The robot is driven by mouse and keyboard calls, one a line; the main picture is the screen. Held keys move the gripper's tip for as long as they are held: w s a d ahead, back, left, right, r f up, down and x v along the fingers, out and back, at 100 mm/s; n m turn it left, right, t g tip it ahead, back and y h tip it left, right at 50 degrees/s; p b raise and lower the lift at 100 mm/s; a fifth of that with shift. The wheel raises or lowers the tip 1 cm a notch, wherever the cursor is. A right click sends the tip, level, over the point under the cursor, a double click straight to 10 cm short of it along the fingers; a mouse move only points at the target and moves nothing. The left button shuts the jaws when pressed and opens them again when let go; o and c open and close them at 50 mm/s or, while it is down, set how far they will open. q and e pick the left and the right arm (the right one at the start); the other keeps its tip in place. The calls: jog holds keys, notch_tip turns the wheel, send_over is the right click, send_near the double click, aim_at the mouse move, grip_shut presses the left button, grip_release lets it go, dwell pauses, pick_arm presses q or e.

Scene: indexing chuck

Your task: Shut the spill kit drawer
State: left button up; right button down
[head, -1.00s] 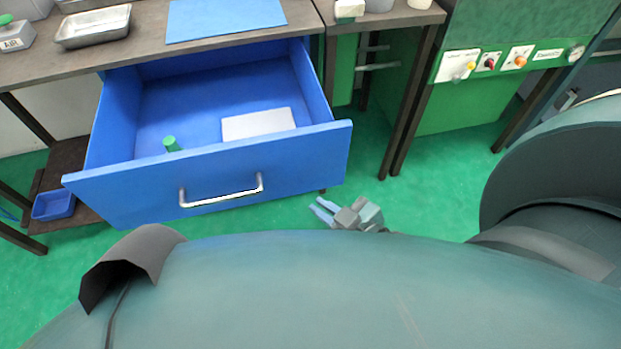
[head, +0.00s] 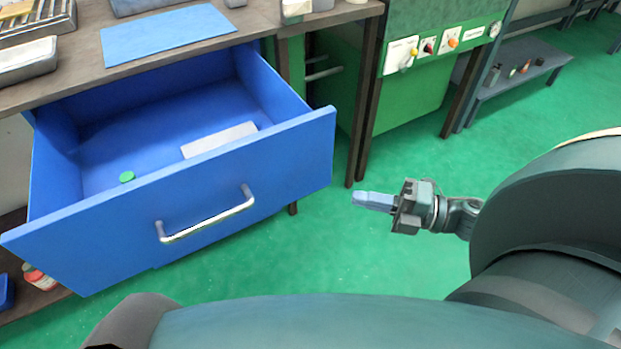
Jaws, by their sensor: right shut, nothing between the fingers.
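The spill kit drawer (head: 290,150) is blue and stands pulled well out from under the bench, in the left half of the head view. Its front carries a silver bar handle (head: 208,222). Inside lie a white flat block (head: 218,139) and a small green-topped item (head: 127,177). My right gripper (head: 358,199) is shut and empty, to the right of the drawer front and apart from it, its fingers pointing left toward it. My left gripper is not in view.
The brown bench top (head: 85,72) above the drawer holds a blue mat (head: 165,35) and metal trays. A green machine panel (head: 440,50) with knobs stands at the right back. A low grey bench (head: 515,65) stands beyond it. Green floor (head: 390,265) is clear around my right gripper.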

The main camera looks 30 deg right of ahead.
aim_at(289, 172)
jog(key=x, duration=0.4)
jog(key=w+d+x, duration=0.1)
jog(key=x, duration=0.2)
jog(key=w+d+b+x, duration=0.1)
jog(key=x, duration=0.3)
jog(key=shift+w+a, duration=0.25)
